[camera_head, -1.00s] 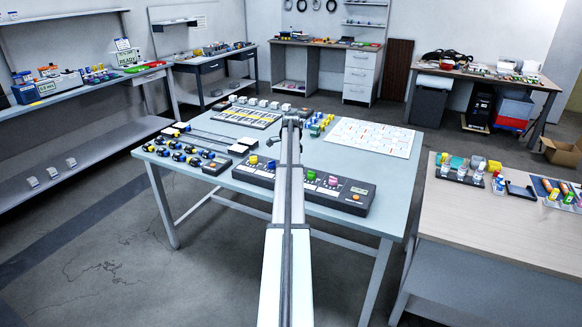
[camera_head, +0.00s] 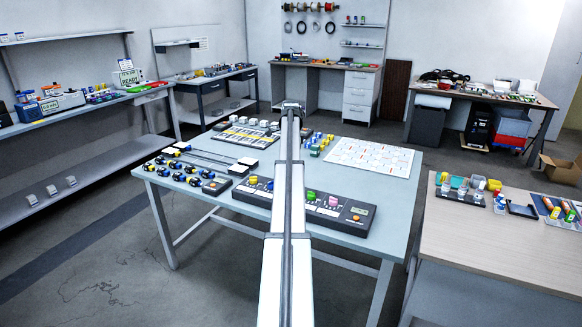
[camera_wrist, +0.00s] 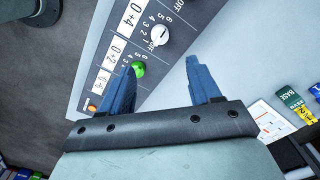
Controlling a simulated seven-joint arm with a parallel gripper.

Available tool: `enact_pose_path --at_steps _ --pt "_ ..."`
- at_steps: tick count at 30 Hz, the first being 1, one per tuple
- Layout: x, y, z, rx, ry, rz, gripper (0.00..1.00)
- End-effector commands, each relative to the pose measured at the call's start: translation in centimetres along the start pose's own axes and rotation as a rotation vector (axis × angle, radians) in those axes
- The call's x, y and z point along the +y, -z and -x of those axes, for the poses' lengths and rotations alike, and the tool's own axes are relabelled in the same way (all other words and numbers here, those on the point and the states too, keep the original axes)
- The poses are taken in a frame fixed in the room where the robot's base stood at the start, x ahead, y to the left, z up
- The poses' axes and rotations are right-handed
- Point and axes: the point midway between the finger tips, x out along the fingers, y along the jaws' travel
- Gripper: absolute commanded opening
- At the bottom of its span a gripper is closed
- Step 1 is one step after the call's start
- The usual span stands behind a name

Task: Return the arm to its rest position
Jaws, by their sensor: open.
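My arm (camera_head: 285,230) reaches straight out from the bottom of the head view over the blue-grey table (camera_head: 395,205). Its far end is near the table's middle; the fingers cannot be made out there. In the wrist view my gripper (camera_wrist: 163,66) is open, with two blue fingers apart and nothing between them. Past the fingers is a dark control panel with knobs (camera_head: 350,218); it also shows in the wrist view (camera_wrist: 185,12). A green knob (camera_wrist: 139,69) shows beside the left finger, and a white knob (camera_wrist: 159,36) beyond it. Contact cannot be judged.
Black-and-yellow parts (camera_head: 178,176) lie on the table's left side. A yellow-striped tray (camera_head: 245,137), small yellow and blue pieces (camera_head: 318,143) and a white gridded sheet (camera_head: 370,158) lie toward the back. A wooden table (camera_head: 500,245) stands close at right.

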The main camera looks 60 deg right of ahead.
Motion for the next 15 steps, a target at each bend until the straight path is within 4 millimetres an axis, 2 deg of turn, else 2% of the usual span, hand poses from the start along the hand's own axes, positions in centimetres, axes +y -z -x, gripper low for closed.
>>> enact_pose_path --at_steps 15 --pt "0.02 0.00 0.55 0.000 0.000 0.000 0.63"
